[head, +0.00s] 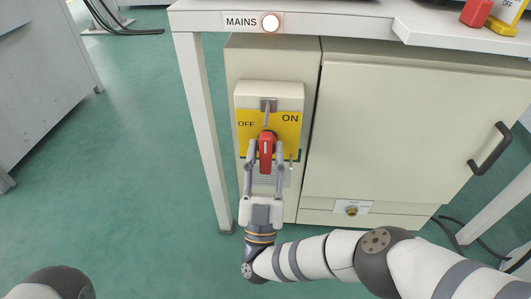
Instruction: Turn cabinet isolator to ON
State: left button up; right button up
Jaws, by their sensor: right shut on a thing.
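The cabinet isolator (268,90) is a cream box with a yellow plate (287,131) marked OFF on the left and ON on the right. Its red handle (265,149) stands about vertical, between the two words. My right gripper (265,163) reaches up from below and is shut on the red handle, one finger on each side. The fingers hide part of the plate and the label below it. Only a rounded part of my left arm shows at the bottom left; its gripper is out of view.
A lit lamp (271,22) beside a MAINS label sits on the bench edge (350,25) above. The cabinet door (400,130) with a black handle (490,148) is closed on the right. A table leg (203,130) stands just left. Green floor (130,200) is clear farther left.

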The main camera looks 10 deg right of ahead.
jog(key=shift+d, duration=0.1)
jog(key=shift+c, duration=0.2)
jog(key=o, duration=0.9)
jog(key=v, duration=0.7)
jog(key=shift+s+f, duration=0.15)
